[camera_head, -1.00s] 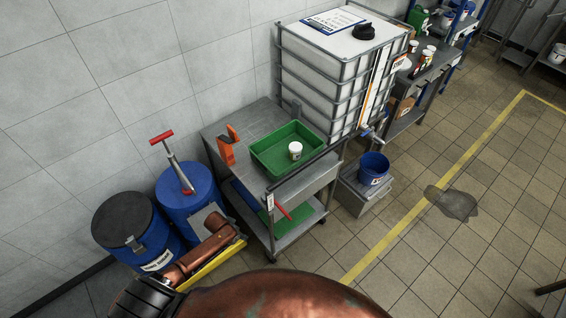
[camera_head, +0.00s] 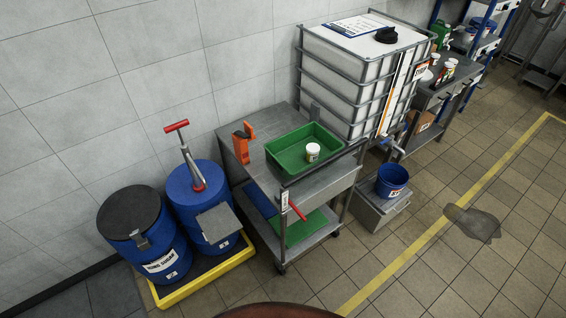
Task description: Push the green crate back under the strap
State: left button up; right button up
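The green crate (camera_head: 291,157) sits on the top of a grey metal cart (camera_head: 253,128). A small white tub (camera_head: 312,152) stands in the crate. A dark bar or strap (camera_head: 325,163) runs along the cart's front edge, close beside the crate's front wall; I cannot tell whether the crate is under it. An orange tool or clamp (camera_head: 242,142) stands on the cart left of the crate. Neither of my grippers shows; only a reddish-brown part of mine is at the bottom edge.
Two blue drums (camera_head: 142,236) stand in a yellow tray (camera_head: 208,280) left of the cart. A caged white tank (camera_head: 355,75) stands behind right. A blue bucket (camera_head: 391,181) sits on a grey box (camera_head: 376,209). A dark puddle (camera_head: 474,222) lies on open floor at right.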

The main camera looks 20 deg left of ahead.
aim_at(287, 153)
jog(key=u, duration=0.15)
jog(key=k, duration=0.2)
jog(key=z, duration=0.65)
jog(key=i, duration=1.65)
jog(key=u, duration=0.7)
